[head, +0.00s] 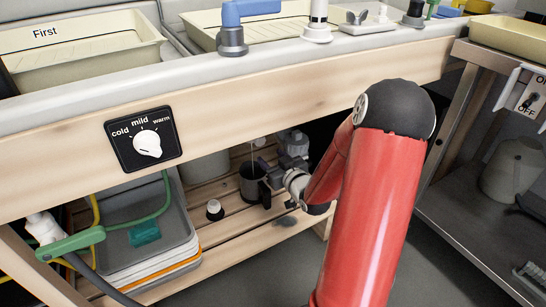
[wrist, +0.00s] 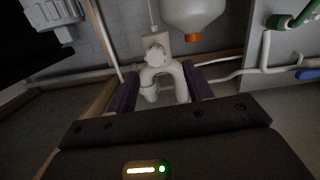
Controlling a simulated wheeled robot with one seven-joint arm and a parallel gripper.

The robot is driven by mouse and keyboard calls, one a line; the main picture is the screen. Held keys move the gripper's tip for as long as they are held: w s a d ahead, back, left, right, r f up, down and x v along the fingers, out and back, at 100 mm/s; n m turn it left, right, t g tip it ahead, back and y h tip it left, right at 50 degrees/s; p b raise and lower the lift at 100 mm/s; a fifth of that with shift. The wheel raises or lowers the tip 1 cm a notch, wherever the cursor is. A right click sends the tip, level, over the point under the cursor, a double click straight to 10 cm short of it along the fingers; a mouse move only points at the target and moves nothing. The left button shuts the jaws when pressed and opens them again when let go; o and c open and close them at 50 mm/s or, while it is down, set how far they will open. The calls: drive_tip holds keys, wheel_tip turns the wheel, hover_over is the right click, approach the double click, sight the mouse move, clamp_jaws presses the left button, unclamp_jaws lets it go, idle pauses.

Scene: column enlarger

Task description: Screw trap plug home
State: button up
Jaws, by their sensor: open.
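In the wrist view, my gripper (wrist: 160,76) is open, its two purple-padded fingers apart. A pale U-shaped trap (wrist: 172,70) shows between and beyond the fingers. A round, knob-like fitting (wrist: 155,54) on the trap faces me; it may be the plug, and I cannot tell how far in it sits. I see nothing gripped. In the head view, my red arm reaches under the sink bench; the fingertips and trap are hard to make out there.
A pale bottle (wrist: 194,14) with an orange cap hangs beside the trap. In the head view, a dark jug (head: 252,186) and a small white-topped item (head: 214,209) stand on the slatted shelf (head: 222,235). Stacked trays (head: 150,255) stand left; the bench front (head: 245,105) overhangs.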

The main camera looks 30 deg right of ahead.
sight(261, 142)
drive_tip(key=shift+m+t, duration=0.3)
drive_tip(key=shift+t, duration=0.3)
drive_tip(key=shift+w+d+p, duration=0.2)
drive_tip(key=shift+w+p, duration=0.25)
drive_tip(key=shift+w, duration=1.3)
drive_tip(key=shift+w+d+p, duration=0.15)
drive_tip(key=shift+w+p, duration=0.25)
drive_tip(key=shift+w, duration=1.35)
drive_tip(key=shift+w+f, duration=0.1)
drive_tip(key=shift+w, duration=0.1)
drive_tip(key=shift+w+b, duration=0.1)
drive_tip(key=shift+b, duration=0.3)
drive_tip(key=shift+c, duration=0.3)
